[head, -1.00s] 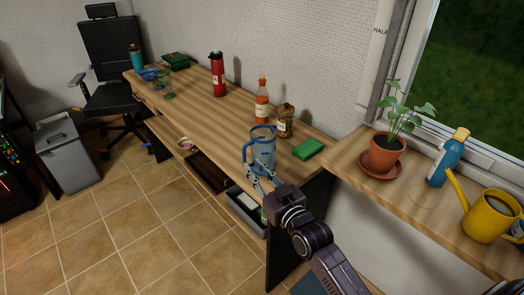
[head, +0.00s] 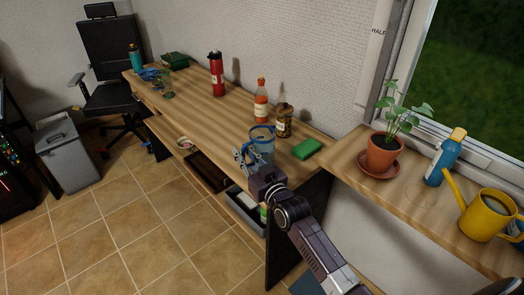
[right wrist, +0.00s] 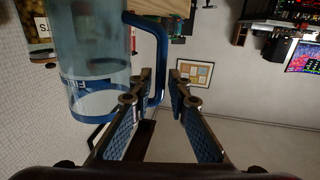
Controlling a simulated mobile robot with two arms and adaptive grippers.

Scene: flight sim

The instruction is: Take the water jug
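The water jug (head: 262,150) is clear bluish plastic with a blue rim and handle. It stands upright on the near end of the wooden desk, its lower part hidden by my right arm. In the right wrist view the jug (right wrist: 88,50) fills the upper left, and its blue handle (right wrist: 160,50) shows in line with the gap between the fingers. My right gripper (head: 246,158) is at the jug's handle side; in the wrist view the right gripper (right wrist: 161,82) is open, its left finger closer to the handle. Contact cannot be told. My left gripper is not in view.
Behind the jug stand a jar (head: 284,122) and a sauce bottle (head: 261,103); a green sponge (head: 307,149) lies to its right. A red bottle (head: 217,75) stands farther back. The desk's left middle is clear. The sill holds a potted plant (head: 383,152) and yellow watering can (head: 487,215).

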